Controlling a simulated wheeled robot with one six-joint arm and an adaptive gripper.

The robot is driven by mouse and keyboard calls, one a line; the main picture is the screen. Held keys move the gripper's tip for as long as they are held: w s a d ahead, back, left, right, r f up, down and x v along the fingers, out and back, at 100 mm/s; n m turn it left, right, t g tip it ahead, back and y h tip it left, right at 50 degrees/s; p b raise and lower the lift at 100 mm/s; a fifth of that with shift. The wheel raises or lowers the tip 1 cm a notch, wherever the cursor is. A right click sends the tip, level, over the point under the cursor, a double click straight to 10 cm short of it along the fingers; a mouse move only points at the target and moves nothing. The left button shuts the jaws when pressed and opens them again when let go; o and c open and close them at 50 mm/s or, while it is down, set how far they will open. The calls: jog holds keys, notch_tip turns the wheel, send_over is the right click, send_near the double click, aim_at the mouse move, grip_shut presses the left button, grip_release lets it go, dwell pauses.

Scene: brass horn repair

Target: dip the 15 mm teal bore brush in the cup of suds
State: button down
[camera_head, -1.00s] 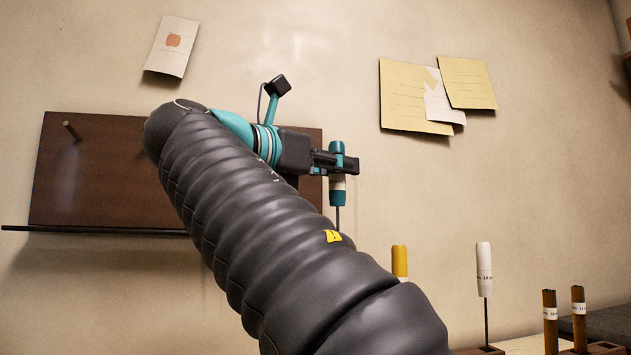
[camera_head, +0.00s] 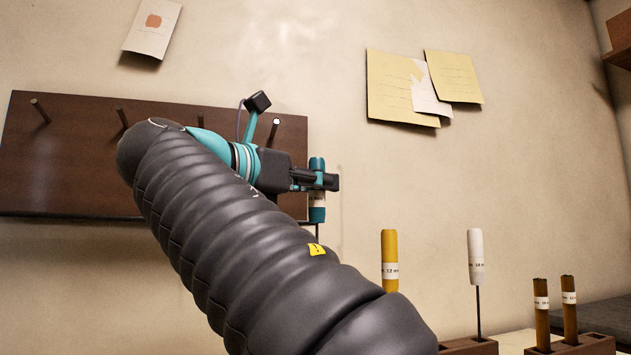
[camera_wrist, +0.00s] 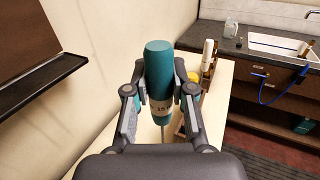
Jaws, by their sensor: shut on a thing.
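The teal bore brush (camera_head: 317,207) has a teal handle with a white label and a thin dark shaft pointing down. My gripper (camera_head: 316,181) is shut on its handle and holds it upright, in the air in front of the wall. In the wrist view the teal brush handle (camera_wrist: 159,72) stands between the two fingers of my gripper (camera_wrist: 160,100), and its label reads 15. The lower end of the brush is hidden behind my arm in the head view. I do not see the cup of suds in either view.
A yellow 12 mm brush (camera_head: 389,262) and a white brush (camera_head: 475,258) stand in a wooden rack (camera_head: 470,346). Two brown sticks (camera_head: 569,308) stand in a block at right. A dark peg board (camera_head: 60,165) hangs behind my arm. A sink (camera_wrist: 280,45) lies far right.

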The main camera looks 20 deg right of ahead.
aim_at(311, 161)
notch_tip(311, 161, down, 8)
jog(key=b, duration=0.4)
jog(key=shift+b, duration=0.4)
dwell(0.7)
notch_tip(311, 161, up, 6)
jog(key=p, duration=0.7)
jog(key=shift+r, duration=0.25)
notch_tip(311, 161, up, 2)
jog(key=shift+r+p, duration=0.1)
jog(key=shift+p, duration=0.8)
jog(key=shift+r, duration=1.2)
